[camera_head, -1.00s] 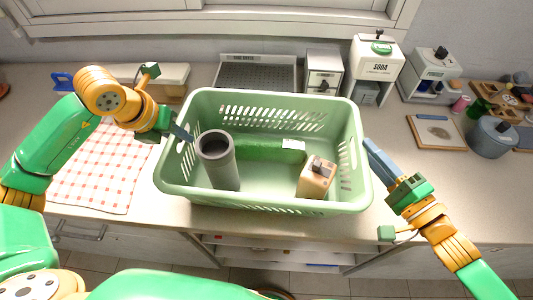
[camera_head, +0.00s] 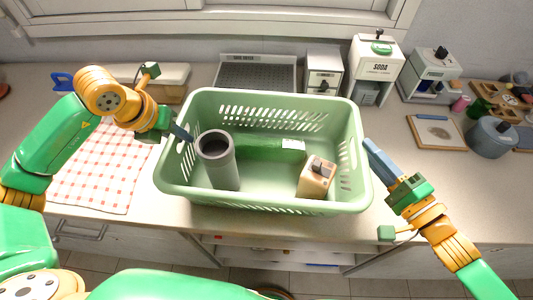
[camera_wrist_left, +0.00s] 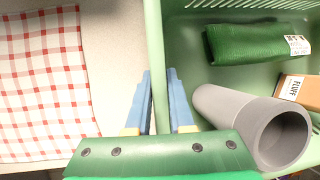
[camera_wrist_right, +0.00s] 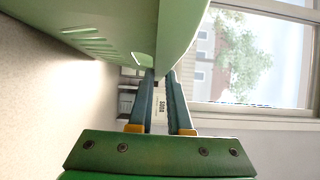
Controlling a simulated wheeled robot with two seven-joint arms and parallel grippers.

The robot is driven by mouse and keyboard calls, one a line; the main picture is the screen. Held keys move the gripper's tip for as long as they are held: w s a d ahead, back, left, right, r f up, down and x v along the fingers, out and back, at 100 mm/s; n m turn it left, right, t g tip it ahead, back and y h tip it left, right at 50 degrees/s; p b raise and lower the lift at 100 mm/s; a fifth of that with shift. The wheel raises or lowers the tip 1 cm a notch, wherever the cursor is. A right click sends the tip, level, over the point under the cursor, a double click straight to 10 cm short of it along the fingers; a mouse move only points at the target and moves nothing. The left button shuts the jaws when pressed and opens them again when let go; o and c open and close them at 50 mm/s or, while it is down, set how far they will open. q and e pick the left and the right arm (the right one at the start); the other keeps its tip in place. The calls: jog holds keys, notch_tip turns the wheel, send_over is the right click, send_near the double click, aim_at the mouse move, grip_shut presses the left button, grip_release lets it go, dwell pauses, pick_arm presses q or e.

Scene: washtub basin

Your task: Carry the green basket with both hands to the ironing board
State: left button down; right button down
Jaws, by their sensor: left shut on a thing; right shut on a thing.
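The light green basket (camera_head: 262,198) stands on the countertop in the head view, upright. Inside it are a grey cylinder (camera_head: 222,172), a dark green folded item (camera_head: 268,146) and a small brown box (camera_head: 316,178). My left gripper (camera_head: 184,133) is shut on the basket's left wall; in the left wrist view its blue fingers (camera_wrist_left: 160,100) straddle the rim. My right gripper (camera_head: 372,150) is at the basket's right wall, shut on it; the right wrist view shows its fingers (camera_wrist_right: 160,95) at the green wall. No ironing board is in view.
A red-checked cloth (camera_head: 105,165) lies left of the basket. A drying rack (camera_head: 256,74), a drawer unit (camera_head: 323,72) and a soda dispenser (camera_head: 376,62) stand behind it. A framed tile (camera_head: 436,132) and a blue-grey pot (camera_head: 491,138) are at the right.

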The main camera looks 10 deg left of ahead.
dwell(0.4)
pick_arm(q)
notch_tip(320, 180, up, 5)
jog(key=p, duration=0.5)
jog(key=shift+w+r, duration=0.1)
jog(key=shift+r, duration=0.1)
jog(key=shift+f, duration=0.25)
